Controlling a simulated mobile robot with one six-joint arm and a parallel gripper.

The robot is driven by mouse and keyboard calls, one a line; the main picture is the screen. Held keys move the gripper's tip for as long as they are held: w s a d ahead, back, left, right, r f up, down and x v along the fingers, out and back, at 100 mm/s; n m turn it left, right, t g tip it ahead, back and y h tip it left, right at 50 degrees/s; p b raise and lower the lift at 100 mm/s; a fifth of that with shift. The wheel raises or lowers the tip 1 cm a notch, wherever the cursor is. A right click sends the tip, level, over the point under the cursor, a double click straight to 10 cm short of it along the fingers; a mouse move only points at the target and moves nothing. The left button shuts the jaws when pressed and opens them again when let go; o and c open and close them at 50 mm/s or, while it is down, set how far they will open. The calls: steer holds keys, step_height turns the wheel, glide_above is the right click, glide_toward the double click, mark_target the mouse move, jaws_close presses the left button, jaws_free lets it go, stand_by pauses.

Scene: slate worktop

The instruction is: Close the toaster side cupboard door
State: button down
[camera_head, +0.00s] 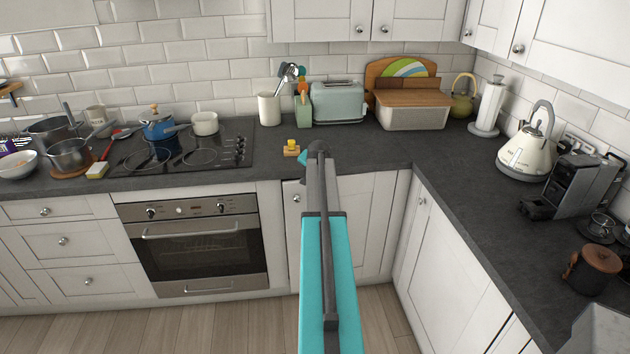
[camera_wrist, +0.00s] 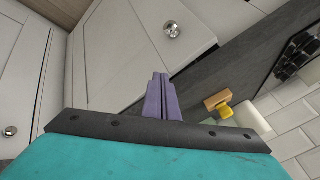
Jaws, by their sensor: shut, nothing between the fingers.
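The toaster (camera_head: 338,102) is pale green and stands on the dark worktop near the back wall. Below it is a white lower cupboard door (camera_head: 375,225), right of the oven, with a round knob (camera_head: 296,197) near its upper left. My arm hides the middle of this door in the head view. The wrist view shows the door (camera_wrist: 120,45) and its knob (camera_wrist: 172,30) close beyond the fingers. I cannot tell how far it stands open. My gripper (camera_wrist: 160,77) has purple fingers shut together and empty. The fingers are hidden in the head view.
The oven (camera_head: 195,245) is left of the door. A white door (camera_head: 450,260) on the right run meets it at the corner. The wooden floor (camera_head: 220,330) in front is clear.

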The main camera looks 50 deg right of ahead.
steer(key=a+r, duration=0.1)
steer(key=a+r+p, duration=0.1)
steer(key=r, duration=0.2)
steer(key=shift+s+a, duration=0.4)
